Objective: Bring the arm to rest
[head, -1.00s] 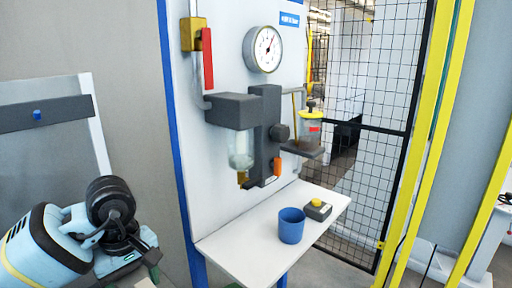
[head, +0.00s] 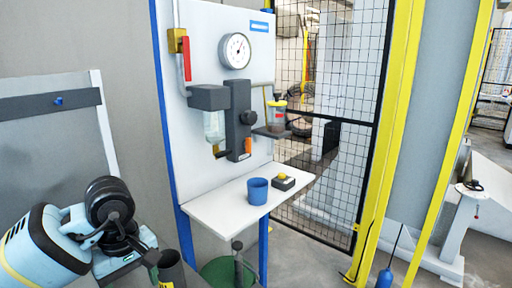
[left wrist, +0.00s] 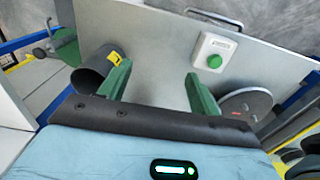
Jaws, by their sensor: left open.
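My left gripper (left wrist: 160,88) shows in the left wrist view with its two green fingers spread wide apart and nothing between them. It is over a grey surface, with a dark open cylinder (left wrist: 92,68) with a yellow label beside the left finger. A white box with a green button (left wrist: 212,53) lies beyond the fingers. A dark round disc (left wrist: 246,106) is beside the right finger. In the head view my left arm is folded at the lower left, and its fingertips are not clearly seen. My right gripper is in neither view.
A green bin (head: 216,272) is below. A mesh fence (head: 330,95) stands to the right.

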